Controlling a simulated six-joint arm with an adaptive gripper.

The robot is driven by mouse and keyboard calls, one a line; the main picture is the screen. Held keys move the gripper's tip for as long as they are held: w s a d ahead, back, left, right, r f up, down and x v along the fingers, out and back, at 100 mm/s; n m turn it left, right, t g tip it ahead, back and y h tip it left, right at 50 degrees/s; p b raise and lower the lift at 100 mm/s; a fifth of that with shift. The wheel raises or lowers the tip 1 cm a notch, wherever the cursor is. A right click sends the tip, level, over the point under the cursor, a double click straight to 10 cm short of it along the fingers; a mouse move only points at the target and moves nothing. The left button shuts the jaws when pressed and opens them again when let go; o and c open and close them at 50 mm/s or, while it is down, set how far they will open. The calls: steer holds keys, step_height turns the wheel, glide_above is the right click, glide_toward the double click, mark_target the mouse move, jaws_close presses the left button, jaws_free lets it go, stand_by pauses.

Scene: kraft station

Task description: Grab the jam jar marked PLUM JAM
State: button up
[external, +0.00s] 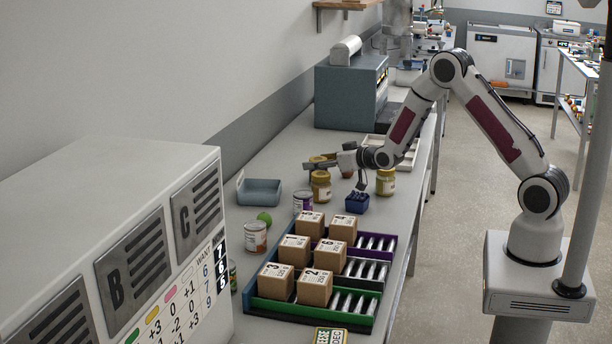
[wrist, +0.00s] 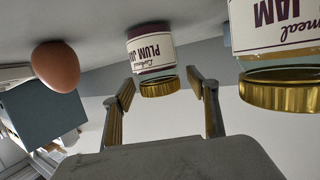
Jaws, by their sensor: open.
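The jam jar marked PLUM JAM (wrist: 152,55) shows upside down at the top middle of the wrist view. It has a white label with purple bands and a gold lid. My gripper (wrist: 160,88) is open, its two fingers spread on either side of the jar's lid end in that picture; the jar appears ahead of the fingertips, with no contact visible. In the external view my gripper (external: 318,162) is over the bench, pointing left, near a gold-lidded jar (external: 321,187). I cannot tell which jar there is the plum one.
Another jam jar (wrist: 278,45), label partly cut off, is close at the right of the wrist view. A brown egg (wrist: 56,66) is at the left. A yellow jar (external: 386,182), a blue container (external: 357,203) and cans stand nearby; a rack of boxes (external: 312,318) is in front.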

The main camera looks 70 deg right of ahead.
steer(key=shift+w+d+f, duration=0.1)
steer(key=shift+w+f, duration=0.05)
steer(key=shift+w, duration=0.05)
stand_by(0.4)
steer(key=c, duration=1.5)
steer(key=shift+r, duration=0.25)
steer(key=shift+r, duration=4.85)
